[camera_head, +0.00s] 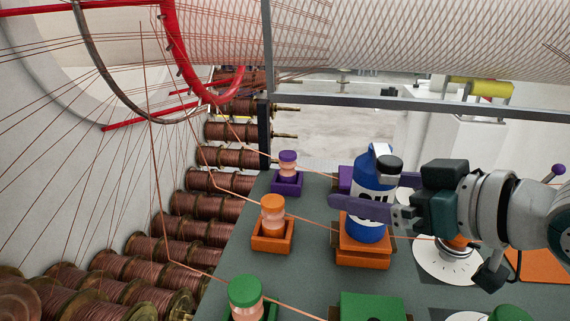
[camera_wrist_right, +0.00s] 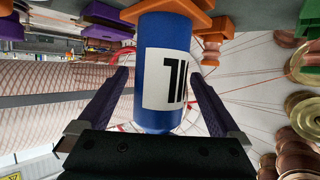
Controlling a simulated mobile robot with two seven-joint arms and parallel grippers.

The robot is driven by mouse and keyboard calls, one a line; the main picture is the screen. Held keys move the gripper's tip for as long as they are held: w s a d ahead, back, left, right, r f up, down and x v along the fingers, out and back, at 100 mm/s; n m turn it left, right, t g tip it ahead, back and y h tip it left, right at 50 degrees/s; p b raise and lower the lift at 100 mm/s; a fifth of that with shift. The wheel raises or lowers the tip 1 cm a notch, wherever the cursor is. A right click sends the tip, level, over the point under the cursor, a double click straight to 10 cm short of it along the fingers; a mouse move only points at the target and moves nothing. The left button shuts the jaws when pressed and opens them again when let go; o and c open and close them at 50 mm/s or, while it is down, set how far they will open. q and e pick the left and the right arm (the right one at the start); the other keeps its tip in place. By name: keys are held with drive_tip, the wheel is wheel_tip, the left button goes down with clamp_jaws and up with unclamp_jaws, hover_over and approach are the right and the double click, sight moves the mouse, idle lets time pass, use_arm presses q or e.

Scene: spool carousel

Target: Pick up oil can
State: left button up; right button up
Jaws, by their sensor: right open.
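The oil can (camera_head: 366,215) is a blue cylinder with a white label, a black cap and a white part at its top. It stands upright at an orange block (camera_head: 362,252) on the grey-green table. My right gripper (camera_head: 370,192) reaches in from the right at the can's height. One purple finger crosses in front of the can and covers part of its label. In the right wrist view the can (camera_wrist_right: 163,60) lies between the two spread fingers (camera_wrist_right: 163,90), with a gap seen on each side. My left gripper is not in view.
Orange (camera_head: 272,236), purple (camera_head: 287,182) and green (camera_head: 245,303) holders stand along the table's left side, with thin copper wires crossing over. A green block (camera_head: 373,307) is in front. Copper spools (camera_head: 190,228) fill the left. White dials (camera_head: 447,262) lie under my right arm.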

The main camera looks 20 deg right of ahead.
drive_tip(key=shift+c, duration=0.4)
drive_tip(key=c, duration=1.5)
clamp_jaws()
drive_tip(key=shift+r, duration=0.1)
